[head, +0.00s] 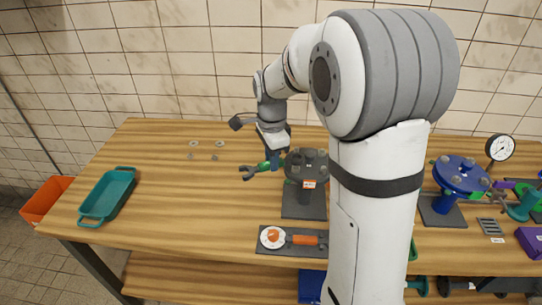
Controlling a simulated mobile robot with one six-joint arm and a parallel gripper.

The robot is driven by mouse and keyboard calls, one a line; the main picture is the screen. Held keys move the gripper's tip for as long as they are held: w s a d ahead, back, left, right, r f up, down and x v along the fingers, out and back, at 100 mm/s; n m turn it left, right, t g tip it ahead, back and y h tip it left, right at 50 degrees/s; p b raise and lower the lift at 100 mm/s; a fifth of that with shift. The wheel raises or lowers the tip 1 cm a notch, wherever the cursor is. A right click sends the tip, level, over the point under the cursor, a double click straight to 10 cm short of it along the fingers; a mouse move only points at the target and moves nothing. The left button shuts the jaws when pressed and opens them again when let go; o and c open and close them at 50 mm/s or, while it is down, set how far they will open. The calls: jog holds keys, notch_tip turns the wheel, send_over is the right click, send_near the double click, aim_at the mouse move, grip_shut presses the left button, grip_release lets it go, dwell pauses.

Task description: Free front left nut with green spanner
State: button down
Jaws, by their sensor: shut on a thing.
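The green spanner (263,166) is held above the table, with its dark open jaw pointing left. My gripper (275,157) is shut on the spanner, just left of a grey flange (305,172). The grey flange stands upright on a dark base (303,207) and carries several nuts on its top face. The spanner's jaw points away from the flange and appears apart from its nuts. My arm covers the area right of the grey flange. Which nut is the front left one is too small to tell clearly.
Washers (220,143) and nuts (215,157) lie on the table at back left. A teal tray (107,196) stands at the left edge. A blue flange (460,178) and gauge (499,148) stand right. The left middle is clear.

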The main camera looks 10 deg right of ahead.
jog(key=shift+f+b, duration=0.4)
jog(key=shift+f, duration=0.4)
jog(key=shift+f, duration=0.1)
jog(key=shift+s+f+b, duration=0.1)
jog(key=shift+f+b, duration=0.7)
jog(key=shift+f, duration=0.15)
jog(key=shift+f, duration=0.1)
jog(key=s+d+n+b, duration=0.1)
jog(key=s+d+n, duration=0.4)
jog(key=n, duration=0.8)
jog(key=shift+s+d+n, duration=0.3)
jog(key=shift+s+d, duration=0.1)
jog(key=shift+d, duration=0.35)
jog(key=shift+r, duration=0.45)
